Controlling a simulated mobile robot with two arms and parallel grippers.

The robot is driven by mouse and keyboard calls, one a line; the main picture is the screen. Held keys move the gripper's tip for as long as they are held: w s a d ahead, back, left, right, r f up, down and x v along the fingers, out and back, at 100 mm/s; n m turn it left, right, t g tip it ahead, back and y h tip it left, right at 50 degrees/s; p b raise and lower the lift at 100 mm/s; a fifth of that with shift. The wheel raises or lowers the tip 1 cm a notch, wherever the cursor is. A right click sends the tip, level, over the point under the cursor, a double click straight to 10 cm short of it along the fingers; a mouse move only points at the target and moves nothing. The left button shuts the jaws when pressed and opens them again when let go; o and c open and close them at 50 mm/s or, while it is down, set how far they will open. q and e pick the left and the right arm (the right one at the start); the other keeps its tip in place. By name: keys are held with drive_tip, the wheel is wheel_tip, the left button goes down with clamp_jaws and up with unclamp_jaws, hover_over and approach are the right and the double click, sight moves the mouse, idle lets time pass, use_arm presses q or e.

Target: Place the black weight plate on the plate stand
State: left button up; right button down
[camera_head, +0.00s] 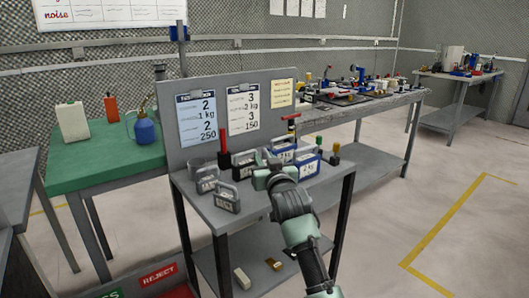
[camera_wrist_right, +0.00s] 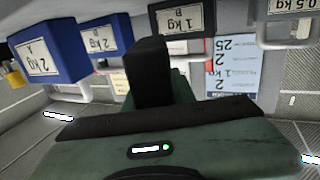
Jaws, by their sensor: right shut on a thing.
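My right gripper (camera_head: 266,172) reaches over the small grey table (camera_head: 310,190) among several block-shaped weights with handles. It is shut at a black weight (camera_head: 243,160), the black weight plate as far as I can tell; the grip itself is hidden. In the right wrist view, a dark finger (camera_wrist_right: 150,72) stands in front of a black block marked 1 kg B (camera_wrist_right: 182,20). Blue weights marked 2 kg (camera_wrist_right: 48,50) are beside it. I cannot make out a plate stand for certain. My left gripper is not in view.
Grey weights (camera_head: 226,196) stand at the table's front left. A red-handled post (camera_head: 222,148) and a green-topped post (camera_head: 335,152) rise from the table. A panel with sheets (camera_head: 227,115) stands behind. A green bench (camera_head: 100,145) is left; a cluttered bench (camera_head: 385,105) is behind right.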

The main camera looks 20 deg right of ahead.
drive_tip(key=shift+f+b, duration=0.3)
drive_tip(key=shift+f, duration=1.3)
drive_tip(key=c, duration=1.5)
unclamp_jaws()
drive_tip(key=shift+f, duration=0.25)
drive_tip(key=o, duration=0.3)
drive_tip(key=shift+s, duration=0.1)
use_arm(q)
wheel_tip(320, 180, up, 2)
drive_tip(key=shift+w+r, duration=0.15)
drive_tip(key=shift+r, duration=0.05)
use_arm(e)
drive_tip(key=shift+o, duration=0.2)
drive_tip(key=shift+s, duration=0.35)
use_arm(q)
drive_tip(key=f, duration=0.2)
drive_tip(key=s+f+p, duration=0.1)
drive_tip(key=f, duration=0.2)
use_arm(e)
drive_tip(key=s, duration=1.1)
drive_tip(key=shift+s+a, duration=0.15)
drive_tip(key=shift+a, duration=0.15)
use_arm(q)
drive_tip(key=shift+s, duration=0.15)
